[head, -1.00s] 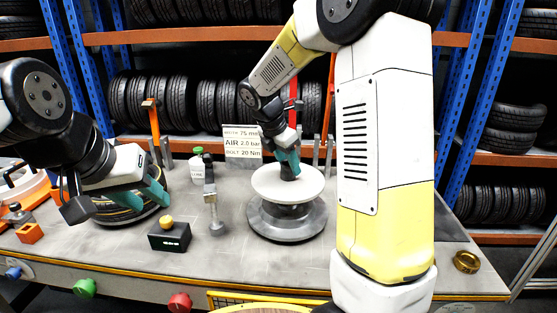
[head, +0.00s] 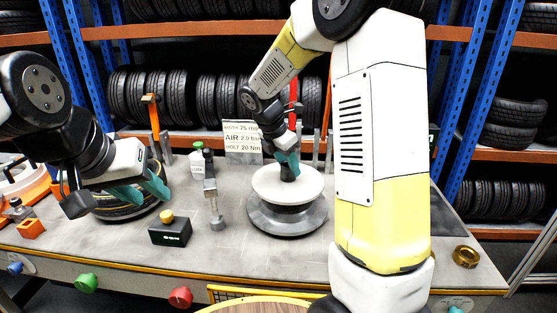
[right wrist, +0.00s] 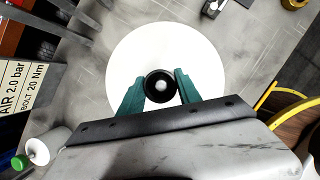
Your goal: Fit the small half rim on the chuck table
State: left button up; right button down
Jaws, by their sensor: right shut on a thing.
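The small half rim appears as a white disc (head: 268,184) with a dark central hub (head: 289,172); it also shows from above in the right wrist view (right wrist: 160,50). It sits level over the grey round chuck table (head: 286,218); I cannot tell whether the two touch. My right gripper (head: 289,163) is shut on the dark hub, one teal finger on each side of it in the right wrist view (right wrist: 160,88). My left gripper (head: 146,193) is open, its teal fingers spread, above a dark yellow-edged ring (head: 128,212) at the left.
A black box with a yellow button (head: 170,232) and a metal post (head: 214,205) stand left of the chuck. A green-capped bottle (head: 197,162) and a sign (head: 242,140) stand behind. A brass nut (head: 466,257) lies at the right. Tyre racks fill the back.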

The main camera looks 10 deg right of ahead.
jog(key=shift+f, duration=0.55)
jog(key=c, duration=0.7)
grip_release()
jog(key=shift+c, duration=0.2)
jog(key=v, duration=0.7)
jog(key=shift+r, duration=0.35)
jog(key=shift+s+a, duration=0.1)
jog(key=s+r+m+t+y, duration=0.2)
jog(key=s+m+y, duration=0.1)
jog(key=s+m, duration=0.8)
jog(key=s+r+m+t+y, duration=0.2)
jog(key=s+r+m+y, duration=0.1)
jog(key=s+m, duration=0.8)
jog(key=shift+s+r+m, duration=0.25)
jog(key=shift+s+m, duration=0.15)
jog(key=shift+m, duration=0.2)
